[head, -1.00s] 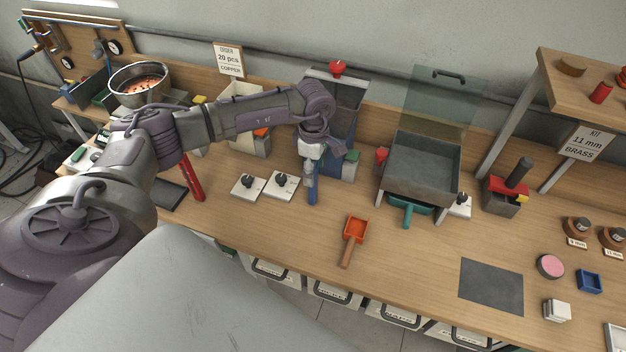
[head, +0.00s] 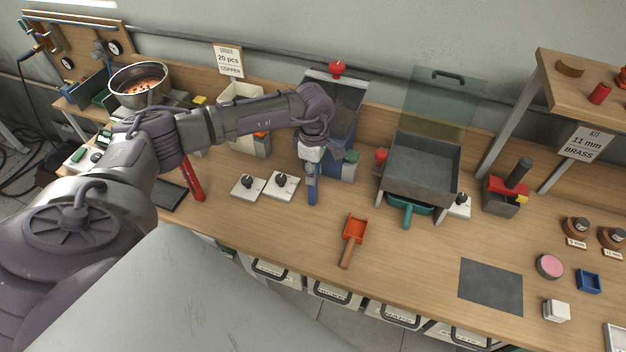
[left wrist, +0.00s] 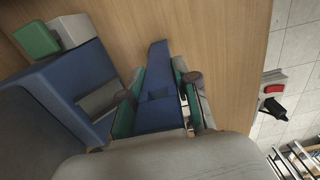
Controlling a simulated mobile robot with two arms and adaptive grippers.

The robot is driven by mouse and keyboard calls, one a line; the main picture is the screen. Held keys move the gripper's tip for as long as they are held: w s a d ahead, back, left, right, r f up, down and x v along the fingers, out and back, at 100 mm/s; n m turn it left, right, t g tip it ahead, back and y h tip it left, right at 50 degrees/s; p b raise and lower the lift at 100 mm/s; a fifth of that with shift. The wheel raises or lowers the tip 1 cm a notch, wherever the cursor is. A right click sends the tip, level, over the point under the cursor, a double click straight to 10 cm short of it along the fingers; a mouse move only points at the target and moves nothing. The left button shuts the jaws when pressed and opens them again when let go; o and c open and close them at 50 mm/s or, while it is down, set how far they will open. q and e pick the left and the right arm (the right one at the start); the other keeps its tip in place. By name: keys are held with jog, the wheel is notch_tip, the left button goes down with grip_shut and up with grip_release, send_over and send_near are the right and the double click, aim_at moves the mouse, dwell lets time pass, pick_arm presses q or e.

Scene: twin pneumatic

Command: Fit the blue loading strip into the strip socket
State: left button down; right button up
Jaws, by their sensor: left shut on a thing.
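The blue loading strip (left wrist: 157,95) is between the teal-sided fingers of my left gripper (left wrist: 162,85) in the left wrist view. The gripper is shut on it. In the head view the gripper (head: 312,168) points down and the strip (head: 312,194) shows below it, in front of the blue machine (head: 340,168). In the wrist view the machine's blue block (left wrist: 62,85) stands left of the strip, with a grey recess on its near side. The strip looks apart from this block. I cannot tell whether the recess is the strip socket. My right gripper is not in view.
White boxes with black knobs (head: 284,185) stand left of the strip. An orange scoop (head: 354,228) lies to its front right. A grey tray stand (head: 425,168) is to the right. The front middle of the bench is mostly clear.

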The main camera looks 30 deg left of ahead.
pick_arm(q)
jog(key=shift+r, duration=0.1)
jog(key=shift+w+r+b, duration=0.1)
jog(key=shift+r+b, duration=0.45)
jog(key=shift+r, duration=0.05)
notch_tip(320, 180, up, 3)
jog(key=shift+d+f+b, duration=0.15)
jog(key=shift+b, duration=0.75)
jog(key=s+d+r+b, duration=0.1)
jog(key=d+r+b, duration=0.15)
jog(key=d, duration=0.25)
jog(key=d+r+b, duration=0.1)
jog(key=d+r, duration=0.3)
jog(key=d, duration=0.2)
jog(key=s+d+f+m, duration=0.1)
jog(key=s+f+m, duration=0.1)
jog(key=s+m, duration=0.5)
jog(key=s+d+f+m+b, duration=0.1)
jog(key=s+f+m, duration=0.2)
jog(key=s+m, duration=0.4)
jog(key=m, duration=0.6)
jog(key=shift+m+b, duration=0.3)
jog(key=shift+m, duration=0.1)
jog(key=shift+a, duration=0.15)
